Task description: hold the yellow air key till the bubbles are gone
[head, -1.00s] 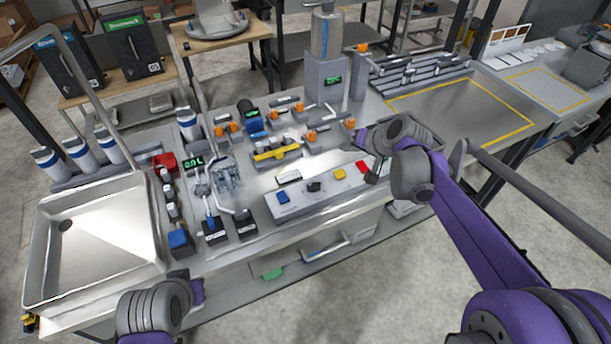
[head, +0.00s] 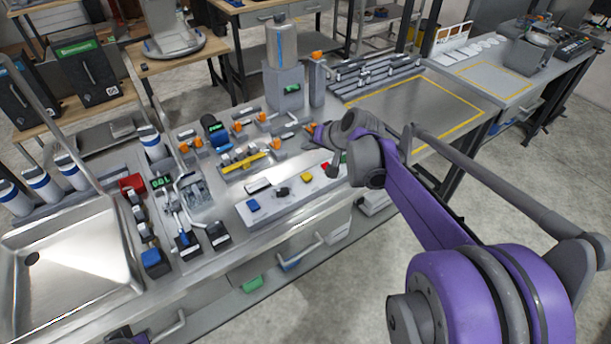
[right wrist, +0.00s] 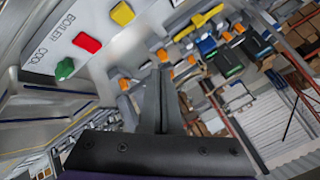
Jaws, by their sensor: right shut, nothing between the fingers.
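The yellow key (head: 306,178) sits on the pale key panel (head: 296,203) at the front of the bench, between a dark knob (head: 281,190) and the red key (head: 324,166). It also shows at the top of the right wrist view (right wrist: 122,14). My right gripper (head: 312,146) is over the bench behind the panel's right part, apart from the yellow key. In the right wrist view its fingers (right wrist: 162,75) are shut and empty. A clear vessel (head: 198,191) stands left of the panel. Bubbles are too small to make out. My left gripper is out of view.
A blue key (head: 253,205) is at the panel's left end, and a green key (right wrist: 65,68) is beyond the red one. Orange-topped fittings and a yellow bar (head: 243,168) stand behind the panel. A sink (head: 75,265) is at left. The yellow-outlined bench area (head: 440,105) is clear.

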